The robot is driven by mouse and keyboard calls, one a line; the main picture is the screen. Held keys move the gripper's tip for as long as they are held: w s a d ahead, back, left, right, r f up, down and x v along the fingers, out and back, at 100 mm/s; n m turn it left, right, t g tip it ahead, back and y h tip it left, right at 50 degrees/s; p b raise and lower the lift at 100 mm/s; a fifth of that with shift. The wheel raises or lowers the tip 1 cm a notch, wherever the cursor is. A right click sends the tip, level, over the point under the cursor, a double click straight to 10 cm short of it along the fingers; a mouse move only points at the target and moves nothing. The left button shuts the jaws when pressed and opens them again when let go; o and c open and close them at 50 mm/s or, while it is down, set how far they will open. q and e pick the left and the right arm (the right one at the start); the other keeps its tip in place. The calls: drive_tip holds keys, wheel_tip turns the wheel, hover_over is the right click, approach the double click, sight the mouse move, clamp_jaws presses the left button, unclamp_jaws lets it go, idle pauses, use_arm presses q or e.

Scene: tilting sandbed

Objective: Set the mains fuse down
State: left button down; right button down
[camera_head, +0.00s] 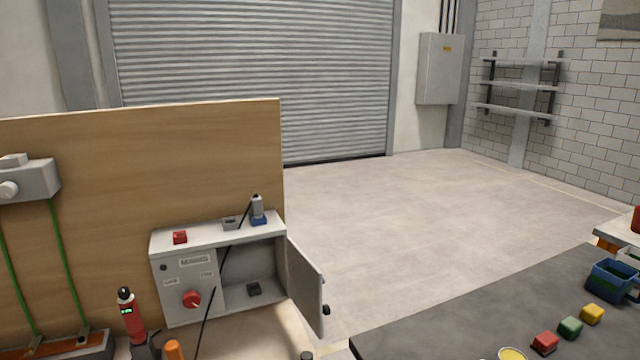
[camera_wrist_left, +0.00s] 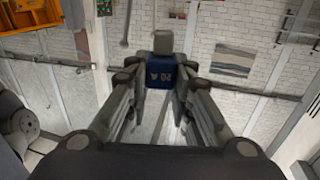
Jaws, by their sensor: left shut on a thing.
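The block sits between the fingertips, in front of a distant brick wall. My left gripper does not show clearly in the head view. The mains cabinet (camera_head: 185,265) stands against the wooden board, its door (camera_head: 305,285) open. A dark block (camera_head: 254,289) lies on the floor of its open compartment. My right gripper is in neither view.
On the cabinet top are a red block (camera_head: 180,238), a grey piece (camera_head: 230,223) and a blue piece with a grey upper part (camera_head: 258,212). A thin black line crosses the cabinet front. A red device (camera_head: 130,312) stands at front left. A dark surface (camera_head: 480,310) holds coloured blocks.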

use_arm(q)
drive_tip(key=n+t, duration=0.1)
drive_tip(key=r+n+t+y, duration=0.1)
drive_tip(key=t, duration=0.1)
drive_tip(key=w+d+n+t, duration=0.1)
drive_tip(key=t, duration=0.1)
drive_tip(key=shift+d+r+y, duration=0.1)
drive_tip(key=shift+r+y, duration=0.3)
drive_tip(key=w+a+n+t+y, duration=0.1)
drive_tip(key=a+n+t+y, duration=0.3)
drive_tip(key=a, duration=0.8)
drive_tip(key=w+a+n+t+y, duration=0.2)
drive_tip(key=a+n+t+y, duration=0.3)
drive_tip(key=a+n+y, duration=0.3)
drive_tip(key=a+y, duration=0.3)
drive_tip(key=a, duration=0.1)
drive_tip(key=shift+w+f+n+t+y, duration=0.3)
drive_tip(key=shift+f+n+y, duration=0.1)
drive_tip(key=shift+f, duration=0.1)
